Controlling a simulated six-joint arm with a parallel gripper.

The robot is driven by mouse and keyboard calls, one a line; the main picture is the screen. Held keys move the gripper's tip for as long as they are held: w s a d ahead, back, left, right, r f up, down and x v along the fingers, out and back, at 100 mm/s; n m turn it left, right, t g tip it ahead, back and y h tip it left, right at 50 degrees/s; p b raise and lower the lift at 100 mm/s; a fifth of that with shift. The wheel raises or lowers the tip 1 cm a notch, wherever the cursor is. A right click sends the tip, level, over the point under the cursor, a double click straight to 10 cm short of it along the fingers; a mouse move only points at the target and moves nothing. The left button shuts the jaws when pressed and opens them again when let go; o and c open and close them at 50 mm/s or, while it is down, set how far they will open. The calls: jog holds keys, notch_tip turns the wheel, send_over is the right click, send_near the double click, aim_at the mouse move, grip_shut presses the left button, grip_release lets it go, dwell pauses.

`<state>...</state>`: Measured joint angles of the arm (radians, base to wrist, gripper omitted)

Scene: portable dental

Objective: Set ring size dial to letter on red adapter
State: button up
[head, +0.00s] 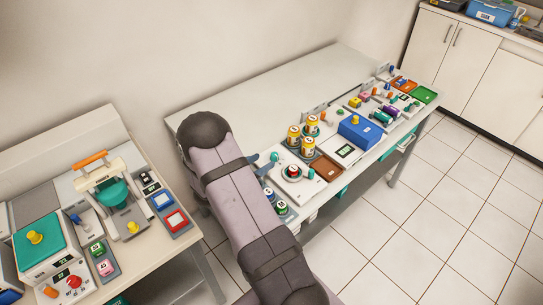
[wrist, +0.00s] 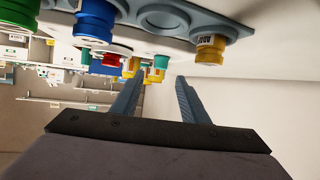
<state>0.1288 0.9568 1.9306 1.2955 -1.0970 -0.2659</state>
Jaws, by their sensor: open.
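In the head view a round dial with a red centre (head: 292,171) sits on a white unit at the near end of the long bench. I cannot make out any letters on it. The wrist view looks inverted; a red piece (wrist: 117,49) shows behind a blue cylindrical piece (wrist: 94,22), and I cannot tell whether it is the red adapter. My gripper (wrist: 158,82) is open, with nothing between its fingers. The fingers are apart from the coloured pieces. In the head view my arm hides most of the gripper.
A grey holder (wrist: 165,24) with an empty round recess and a yellow piece (wrist: 210,48) is close to my fingers. Yellow canisters (head: 308,146), a brown tray (head: 327,168) and a blue box (head: 358,131) crowd the bench front. The bench's rear surface (head: 270,95) is clear.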

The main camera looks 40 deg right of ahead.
aim_at(273, 156)
jog(key=shift+p+x, duration=0.95)
jog(key=shift+x, duration=2.7)
jog(key=shift+c, duration=0.3)
grip_shut()
